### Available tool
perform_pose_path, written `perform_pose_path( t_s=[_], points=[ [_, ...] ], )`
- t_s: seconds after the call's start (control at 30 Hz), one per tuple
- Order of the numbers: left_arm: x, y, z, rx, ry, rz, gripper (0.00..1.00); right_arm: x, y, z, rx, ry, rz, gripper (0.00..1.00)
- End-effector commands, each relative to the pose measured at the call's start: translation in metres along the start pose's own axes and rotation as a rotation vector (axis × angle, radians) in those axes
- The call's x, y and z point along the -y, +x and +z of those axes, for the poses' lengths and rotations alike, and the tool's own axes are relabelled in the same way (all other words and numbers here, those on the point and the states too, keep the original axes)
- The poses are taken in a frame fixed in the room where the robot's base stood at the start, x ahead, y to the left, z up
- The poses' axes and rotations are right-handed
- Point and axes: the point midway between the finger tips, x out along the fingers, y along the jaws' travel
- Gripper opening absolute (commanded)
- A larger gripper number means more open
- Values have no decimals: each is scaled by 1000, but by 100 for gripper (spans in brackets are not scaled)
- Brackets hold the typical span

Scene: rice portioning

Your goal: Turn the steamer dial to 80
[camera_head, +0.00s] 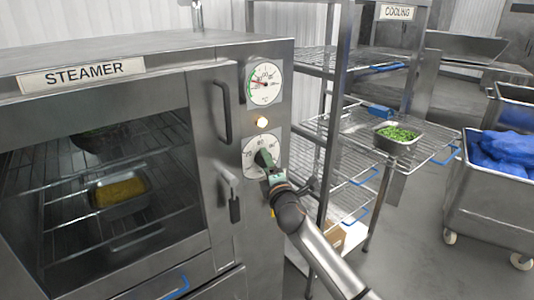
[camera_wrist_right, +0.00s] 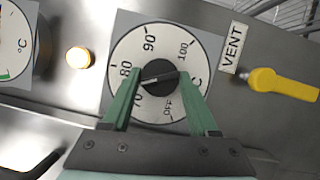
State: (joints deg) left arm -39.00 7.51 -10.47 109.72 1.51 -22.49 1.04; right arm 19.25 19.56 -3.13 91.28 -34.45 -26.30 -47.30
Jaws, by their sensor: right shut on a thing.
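The steamer (camera_head: 258,210) stands at the left of the head view. Its temperature dial (camera_head: 249,146) has a white face on the front panel, below an orange lamp. In the right wrist view the dial face (camera_wrist_right: 165,46) shows OFF, 70, 80, 90 and 100, and the dark round knob (camera_wrist_right: 160,77) sits at its middle. My right gripper (camera_head: 264,162) is at the dial, its green fingers on either side of the knob, shut on it. A thin line crosses the knob, its left end towards the 70 to 80 side; I cannot tell which end is the pointer. My left gripper is not in view.
A round gauge (camera_head: 263,84) is above the lamp (camera_head: 262,122). A yellow vent handle (camera_wrist_right: 284,84) is beside the dial in the wrist view. A pan of yellow food (camera_head: 119,191) is inside the steamer. A cooling rack (camera_head: 345,130) holds a pan of green food (camera_head: 397,137).

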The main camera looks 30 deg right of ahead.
Motion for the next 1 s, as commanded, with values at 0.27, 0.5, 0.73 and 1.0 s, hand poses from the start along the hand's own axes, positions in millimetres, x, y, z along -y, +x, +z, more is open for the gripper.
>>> perform_pose_path(
  t_s=[0.27,0.5,0.73,1.0],
  points=[
    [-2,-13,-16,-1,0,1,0,-3,0,0,-1,221,-92,4],
    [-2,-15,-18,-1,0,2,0,-2,0,0,0,355,-147,4],
    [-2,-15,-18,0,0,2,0,-2,0,0,-1,425,-176,4],
    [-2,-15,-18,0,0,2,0,-2,0,0,-1,448,-186,4]
  ],
)
